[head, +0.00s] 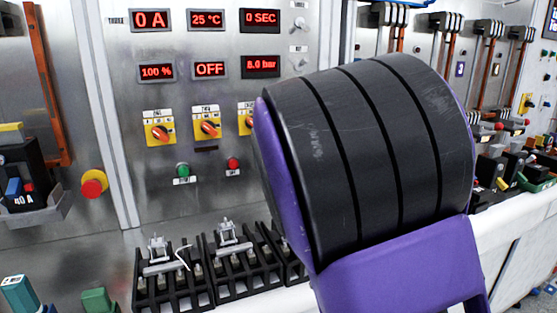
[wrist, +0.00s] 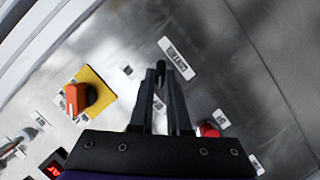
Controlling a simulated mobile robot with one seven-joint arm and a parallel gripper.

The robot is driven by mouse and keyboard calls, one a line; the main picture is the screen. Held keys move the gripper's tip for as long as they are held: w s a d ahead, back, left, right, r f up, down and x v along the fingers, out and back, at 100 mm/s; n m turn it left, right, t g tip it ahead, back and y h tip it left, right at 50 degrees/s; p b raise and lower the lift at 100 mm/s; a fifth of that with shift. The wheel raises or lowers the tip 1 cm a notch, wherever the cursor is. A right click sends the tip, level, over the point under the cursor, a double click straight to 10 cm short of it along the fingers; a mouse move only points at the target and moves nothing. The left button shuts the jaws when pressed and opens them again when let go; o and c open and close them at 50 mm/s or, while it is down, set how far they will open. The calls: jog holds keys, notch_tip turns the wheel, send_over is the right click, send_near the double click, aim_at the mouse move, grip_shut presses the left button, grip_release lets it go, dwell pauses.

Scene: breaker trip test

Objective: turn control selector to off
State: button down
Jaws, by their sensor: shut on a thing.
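In the wrist view my gripper (wrist: 159,82) reaches to the metal panel with its two dark fingers close together. They are shut on a small dark knob, the control selector (wrist: 161,66), just beside a white label (wrist: 178,58) that appears to read CONTROL. The fingers cover most of the knob, so its pointing direction cannot be read. In the head view my black and purple arm hides the gripper and the selector. A display reading OFF (head: 209,69) shows on the panel.
An orange selector on a yellow plate (wrist: 97,84) and a red button (wrist: 209,130) are near my gripper. The head view shows a green button (head: 183,170), a red mushroom button (head: 94,183) and black breaker units (head: 165,283) below the panel.

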dwell(0.4)
jog(key=c, duration=0.9)
grip_release()
jog(key=shift+p+v, duration=5.75)
jog(key=shift+v, duration=2.95)
jog(key=shift+f, duration=0.1)
